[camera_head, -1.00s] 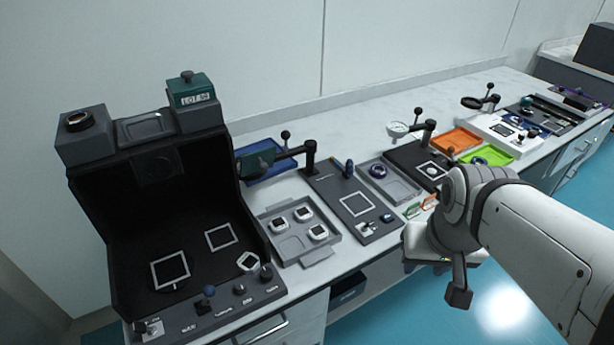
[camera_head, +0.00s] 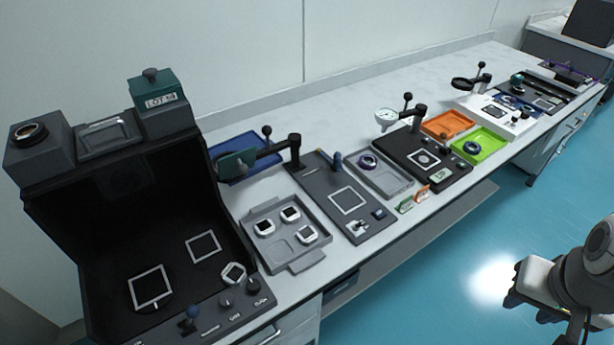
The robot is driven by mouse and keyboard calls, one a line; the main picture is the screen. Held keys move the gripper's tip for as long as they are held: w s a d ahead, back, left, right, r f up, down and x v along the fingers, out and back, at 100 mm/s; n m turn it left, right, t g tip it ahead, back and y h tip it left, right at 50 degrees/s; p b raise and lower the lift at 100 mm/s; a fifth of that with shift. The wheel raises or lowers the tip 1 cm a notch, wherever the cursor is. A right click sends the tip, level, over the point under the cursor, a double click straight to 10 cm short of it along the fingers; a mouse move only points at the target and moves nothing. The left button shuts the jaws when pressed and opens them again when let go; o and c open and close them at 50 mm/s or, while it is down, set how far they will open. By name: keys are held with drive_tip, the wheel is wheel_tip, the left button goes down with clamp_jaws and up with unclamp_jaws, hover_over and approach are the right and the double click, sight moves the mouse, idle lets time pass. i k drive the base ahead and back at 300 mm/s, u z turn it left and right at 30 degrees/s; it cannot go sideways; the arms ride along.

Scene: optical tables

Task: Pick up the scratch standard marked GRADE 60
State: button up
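Several small white-framed pieces with dark square faces look like scratch standards. Three lie in a grey tray (camera_head: 284,258): one at left (camera_head: 264,228), one at the back (camera_head: 290,214) and one at the right (camera_head: 307,235). My gripper (camera_head: 527,306) is at the lower right, over the blue floor and away from the bench. Its finger opening is unclear; nothing held is visible.
A dark plate with a white square outline (camera_head: 318,172) lies right of the tray. A swing-arm magnifier (camera_head: 240,160) reaches over a blue tray behind. Orange (camera_head: 448,124) and green (camera_head: 487,146) trays lie further right. The floor before the bench is clear.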

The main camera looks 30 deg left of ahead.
sight(234, 274)
drive_tip(key=z, duration=0.15)
drive_tip(key=k, duration=0.45)
drive_tip(key=u, duration=1.3)
drive_tip(key=i, duration=0.5)
